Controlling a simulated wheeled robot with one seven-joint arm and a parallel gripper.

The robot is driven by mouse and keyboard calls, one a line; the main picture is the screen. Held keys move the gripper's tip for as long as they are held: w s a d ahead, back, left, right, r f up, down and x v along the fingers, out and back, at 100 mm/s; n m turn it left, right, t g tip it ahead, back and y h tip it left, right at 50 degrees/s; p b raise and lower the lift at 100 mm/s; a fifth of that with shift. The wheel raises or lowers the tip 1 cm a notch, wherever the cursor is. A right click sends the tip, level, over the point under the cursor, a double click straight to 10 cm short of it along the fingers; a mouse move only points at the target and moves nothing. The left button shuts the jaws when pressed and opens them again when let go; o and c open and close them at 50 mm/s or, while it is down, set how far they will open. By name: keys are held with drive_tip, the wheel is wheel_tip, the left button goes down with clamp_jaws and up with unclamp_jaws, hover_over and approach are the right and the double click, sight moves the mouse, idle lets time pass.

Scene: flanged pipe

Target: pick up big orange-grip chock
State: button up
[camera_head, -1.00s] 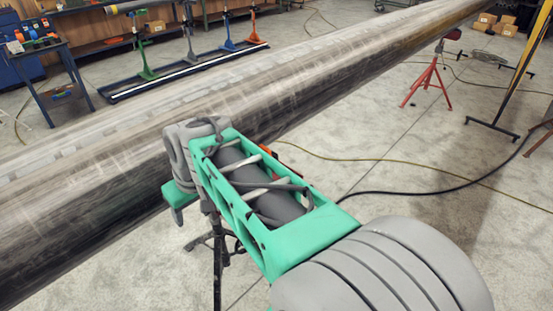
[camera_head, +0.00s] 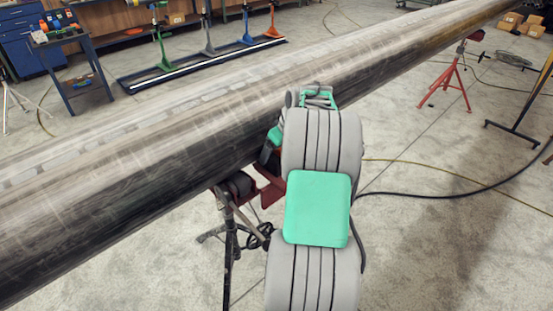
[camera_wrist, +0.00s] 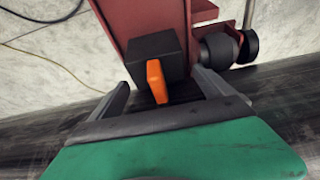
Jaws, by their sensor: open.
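The big chock (camera_wrist: 150,48) shows in the wrist view as a dark block with an upright orange grip (camera_wrist: 156,84). It sits against a dark red stand part, beside the pipe. My gripper (camera_wrist: 161,78) is open, with one grey finger on each side of the orange grip and a gap to each. The fingers do not visibly touch the grip. In the head view my own arm covers the chock and most of the gripper.
The long steel pipe (camera_head: 150,150) runs diagonally across the head view. Its red-headed stand (camera_head: 269,190) with dark rollers is close beside my arm. A red stand (camera_head: 448,82) supports the far end. A cable (camera_head: 420,193) crosses the open floor at right.

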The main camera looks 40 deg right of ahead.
drive_tip(key=shift+r, duration=0.15)
clamp_jaws()
idle(0.9)
